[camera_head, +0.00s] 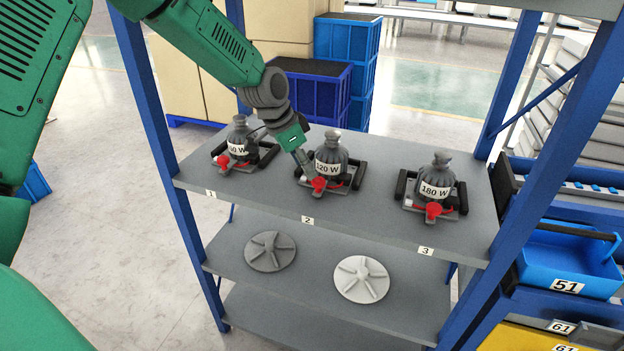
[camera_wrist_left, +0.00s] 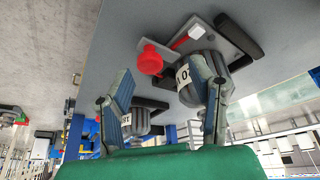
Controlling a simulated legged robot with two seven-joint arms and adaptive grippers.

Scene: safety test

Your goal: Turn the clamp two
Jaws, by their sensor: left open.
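Clamp two is the middle device on the shelf, above label 2, with a grey bottle marked 120 W (camera_head: 330,150) and a red knob (camera_head: 319,184) at its front. In the left wrist view, the knob (camera_wrist_left: 150,60) appears just beyond the fingertips, roughly between them. My left gripper (camera_head: 308,168) reaches down from the upper left, close to this knob. Its two fingers (camera_wrist_left: 160,80) are spread, with nothing held between them. Contact with the knob cannot be told. My right gripper is not in view.
Clamp one, with its own red knob (camera_head: 223,161), stands left of my gripper; clamp three, marked 180 W (camera_head: 436,185), stands right. Blue posts (camera_head: 150,120) frame the shelf. Two round discs (camera_head: 270,251) (camera_head: 361,279) lie on the lower shelf. Blue bins (camera_head: 570,262) stand at the right.

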